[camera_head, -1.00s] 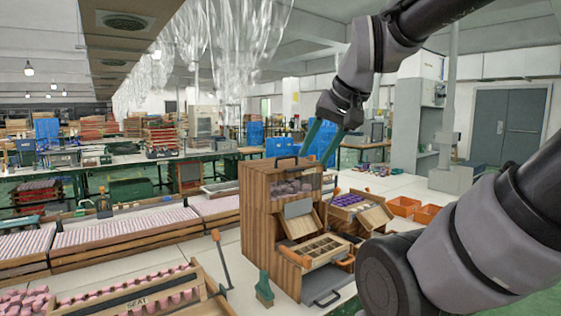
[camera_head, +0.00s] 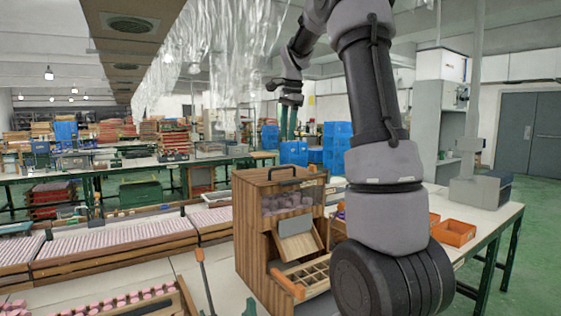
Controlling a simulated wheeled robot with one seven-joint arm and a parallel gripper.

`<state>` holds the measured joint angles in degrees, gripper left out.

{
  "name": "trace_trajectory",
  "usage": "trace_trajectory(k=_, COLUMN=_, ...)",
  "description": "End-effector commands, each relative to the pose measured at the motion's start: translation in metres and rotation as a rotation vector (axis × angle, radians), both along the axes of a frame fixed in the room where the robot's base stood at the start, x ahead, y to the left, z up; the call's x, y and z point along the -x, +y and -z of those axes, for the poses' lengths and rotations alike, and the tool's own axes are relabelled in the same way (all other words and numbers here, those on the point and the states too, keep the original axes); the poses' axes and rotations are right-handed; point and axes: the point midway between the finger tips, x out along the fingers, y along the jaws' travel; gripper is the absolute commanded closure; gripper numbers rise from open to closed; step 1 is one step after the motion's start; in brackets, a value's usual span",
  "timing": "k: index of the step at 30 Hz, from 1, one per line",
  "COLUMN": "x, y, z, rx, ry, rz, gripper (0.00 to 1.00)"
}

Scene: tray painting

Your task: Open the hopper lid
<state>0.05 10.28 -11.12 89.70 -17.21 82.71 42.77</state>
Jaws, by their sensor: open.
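The hopper (camera_head: 250,215) is a wooden box unit on the white table, with a clear front panel showing purple-pink pieces (camera_head: 290,200) inside. Its lid (camera_head: 270,175) is the flat wooden top with a dark arched handle (camera_head: 284,170); it lies shut. My gripper (camera_head: 288,122) is above and behind the lid, clear of it, with its two green fingers pointing down, apart and empty.
Long wooden trays of pink pieces (camera_head: 110,238) line the table to the left. Orange bins (camera_head: 455,232) stand at the right. An orange-tipped lever (camera_head: 199,254) stands in front of the hopper's left side. The air above the hopper is free.

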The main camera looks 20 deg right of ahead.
Motion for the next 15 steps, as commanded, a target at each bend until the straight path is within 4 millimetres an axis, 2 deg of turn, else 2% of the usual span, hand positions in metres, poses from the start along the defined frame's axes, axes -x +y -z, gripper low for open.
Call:
trace_trajectory(k=5, x=-0.004, y=0.000, z=0.020, rx=0.000, ry=0.006, rz=0.004, gripper=0.55)
trace_trajectory(k=15, x=-0.015, y=0.003, z=0.081, rx=-0.001, ry=0.004, rz=0.002, gripper=0.55)
